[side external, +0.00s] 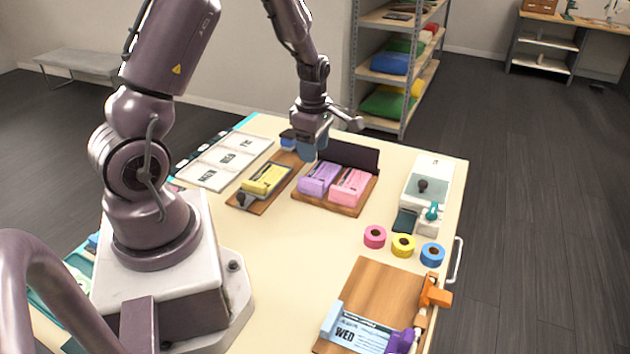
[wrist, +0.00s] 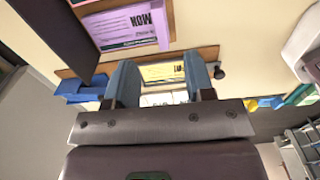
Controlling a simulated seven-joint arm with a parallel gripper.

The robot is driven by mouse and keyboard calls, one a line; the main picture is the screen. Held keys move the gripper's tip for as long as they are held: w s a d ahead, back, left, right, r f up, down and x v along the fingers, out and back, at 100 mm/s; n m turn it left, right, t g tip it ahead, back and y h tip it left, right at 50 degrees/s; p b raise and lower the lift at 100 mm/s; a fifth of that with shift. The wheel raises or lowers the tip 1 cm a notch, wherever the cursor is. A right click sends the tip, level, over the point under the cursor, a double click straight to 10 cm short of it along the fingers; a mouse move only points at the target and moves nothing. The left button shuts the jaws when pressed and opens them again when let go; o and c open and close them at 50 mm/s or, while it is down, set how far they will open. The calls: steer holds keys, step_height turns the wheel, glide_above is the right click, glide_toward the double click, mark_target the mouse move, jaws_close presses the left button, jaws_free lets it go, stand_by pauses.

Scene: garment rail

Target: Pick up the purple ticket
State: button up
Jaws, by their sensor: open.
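The purple ticket (side external: 318,178) lies at the left of a wooden tray (side external: 336,205), beside a pink ticket (side external: 351,186). My gripper (side external: 308,148) is open and empty, above the back of the table, behind and slightly left of the purple ticket. Its two blue-grey fingers (wrist: 163,75) stand apart in the wrist view, below the purple ticket in the picture. I see no contact with the ticket.
A dark upright panel (side external: 348,155) backs the tray. A board with a yellow ticket (side external: 266,179) and a knob lies to the left. Tape rolls (side external: 403,245), a white device (side external: 425,182) and a clipped board (side external: 375,285) stand right. The table's middle is clear.

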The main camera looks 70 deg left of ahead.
mark_target(313, 181)
step_height(313, 181, down, 9)
steer(key=shift+f, duration=0.1)
stand_by(0.4)
steer(key=shift+c, duration=0.5)
jaws_close()
